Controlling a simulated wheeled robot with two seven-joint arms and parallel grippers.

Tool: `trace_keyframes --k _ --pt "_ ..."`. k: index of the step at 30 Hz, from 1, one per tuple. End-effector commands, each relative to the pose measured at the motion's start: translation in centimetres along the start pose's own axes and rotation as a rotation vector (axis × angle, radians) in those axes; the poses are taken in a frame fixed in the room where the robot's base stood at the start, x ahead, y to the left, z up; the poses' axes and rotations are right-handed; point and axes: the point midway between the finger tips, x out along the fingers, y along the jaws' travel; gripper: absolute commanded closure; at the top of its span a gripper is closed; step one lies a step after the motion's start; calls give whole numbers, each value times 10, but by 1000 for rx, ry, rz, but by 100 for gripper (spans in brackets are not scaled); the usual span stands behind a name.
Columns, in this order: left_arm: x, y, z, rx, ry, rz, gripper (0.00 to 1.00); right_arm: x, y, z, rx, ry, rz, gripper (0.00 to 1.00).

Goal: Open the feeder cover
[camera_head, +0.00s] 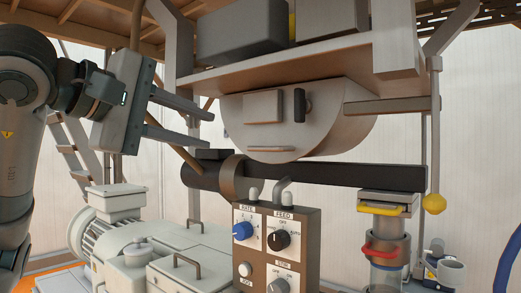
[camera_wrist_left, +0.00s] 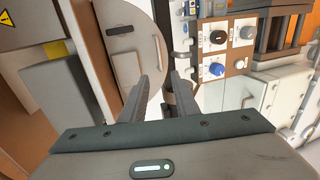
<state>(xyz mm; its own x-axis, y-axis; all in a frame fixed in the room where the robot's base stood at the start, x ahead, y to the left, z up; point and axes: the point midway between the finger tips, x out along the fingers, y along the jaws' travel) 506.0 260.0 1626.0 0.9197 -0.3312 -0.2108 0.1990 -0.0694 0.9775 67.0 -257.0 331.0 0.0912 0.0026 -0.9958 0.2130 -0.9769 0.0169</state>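What looks like the feeder is a grey half-round housing (camera_head: 340,120) under the wooden shelf. Its front face carries a flat rectangular plate (camera_head: 263,106), a dark upright handle (camera_head: 302,105) and a small lower ledge (camera_head: 268,149). I cannot tell which part is the cover; it looks shut. My left gripper (camera_head: 211,128) is open and empty, its fingers pointing right, just left of the housing and apart from the handle. In the left wrist view the housing (camera_wrist_left: 140,62) and its handle (camera_wrist_left: 120,28) lie up and left of the open fingers (camera_wrist_left: 169,75). My right gripper is not in view.
A dark horizontal barrel (camera_head: 330,174) runs below the housing. A control box (camera_head: 262,225) with knobs stands in front; it also shows in the left wrist view (camera_wrist_left: 238,62). A motor (camera_head: 110,235) is lower left. A yellow knob (camera_head: 434,204) hangs at right.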

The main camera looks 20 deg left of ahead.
Motion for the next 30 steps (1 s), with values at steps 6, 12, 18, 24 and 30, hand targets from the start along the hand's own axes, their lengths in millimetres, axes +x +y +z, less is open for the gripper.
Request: trace_keyframes --k 6,12,18,24,30 --pt "4 1 1 -1 -2 -1 72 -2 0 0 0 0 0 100" --pt "20 1 1 -1 -4 -3 72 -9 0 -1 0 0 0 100" --pt "51 2 1 -2 -4 -5 72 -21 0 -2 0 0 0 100" --pt "87 2 2 -2 -5 -5 72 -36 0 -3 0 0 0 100" --pt "123 3 2 -2 -5 -4 72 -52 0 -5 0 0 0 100"
